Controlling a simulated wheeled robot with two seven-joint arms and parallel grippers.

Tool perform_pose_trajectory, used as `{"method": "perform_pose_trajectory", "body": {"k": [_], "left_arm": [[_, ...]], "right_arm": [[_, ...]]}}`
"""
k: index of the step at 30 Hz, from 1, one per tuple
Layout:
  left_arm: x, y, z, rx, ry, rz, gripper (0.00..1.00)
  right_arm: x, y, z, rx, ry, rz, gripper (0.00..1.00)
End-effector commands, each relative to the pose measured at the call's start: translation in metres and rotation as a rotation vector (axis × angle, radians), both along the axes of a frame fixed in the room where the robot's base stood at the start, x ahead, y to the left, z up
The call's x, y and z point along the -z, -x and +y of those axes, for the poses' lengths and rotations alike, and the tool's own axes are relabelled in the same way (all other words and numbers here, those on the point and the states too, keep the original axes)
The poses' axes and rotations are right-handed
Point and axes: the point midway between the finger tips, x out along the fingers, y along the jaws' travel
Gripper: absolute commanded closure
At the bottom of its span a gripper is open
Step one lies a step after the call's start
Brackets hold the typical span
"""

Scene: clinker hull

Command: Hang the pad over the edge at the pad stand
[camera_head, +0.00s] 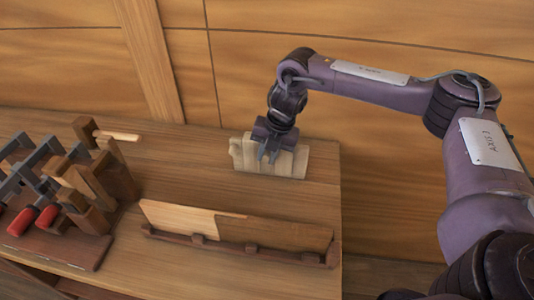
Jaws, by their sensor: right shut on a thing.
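A pale beige pad (288,165) is at the far right part of the wooden bench top, near the hull wall. My right gripper (268,157) reaches down from above, its fingers at the pad, and is shut on it. The pad shows on both sides of the fingers, with its broad face towards me. Its middle is partly covered by the gripper. I cannot make out a separate pad stand; whether the pad rests on one or on the bench is unclear. My left gripper is not in view.
A low brown rack (225,246) holding a light board (180,217) and a darker board (285,236) stands at the bench front. Clamps with red handles (47,215) stand on a base at left. The bench top (175,165) between is clear.

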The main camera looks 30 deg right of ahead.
Motion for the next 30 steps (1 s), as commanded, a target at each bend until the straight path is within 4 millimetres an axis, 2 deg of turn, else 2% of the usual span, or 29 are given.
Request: {"method": "perform_pose_trajectory", "body": {"k": [5,6,12,22,30], "left_arm": [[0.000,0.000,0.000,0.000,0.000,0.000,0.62],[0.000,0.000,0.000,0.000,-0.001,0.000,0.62],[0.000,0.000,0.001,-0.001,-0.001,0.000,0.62],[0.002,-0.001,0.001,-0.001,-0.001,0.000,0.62],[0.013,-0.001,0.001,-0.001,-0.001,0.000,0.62]], "right_arm": [[0.003,0.000,0.000,0.000,0.000,0.001,1.00],[0.003,0.000,0.000,0.000,0.000,0.000,0.79],[0.003,0.000,0.000,0.000,0.000,0.000,0.56],[-0.003,0.000,-0.001,0.000,0.000,-0.001,0.56],[-0.044,0.007,-0.010,0.001,0.000,-0.003,0.56]]}}
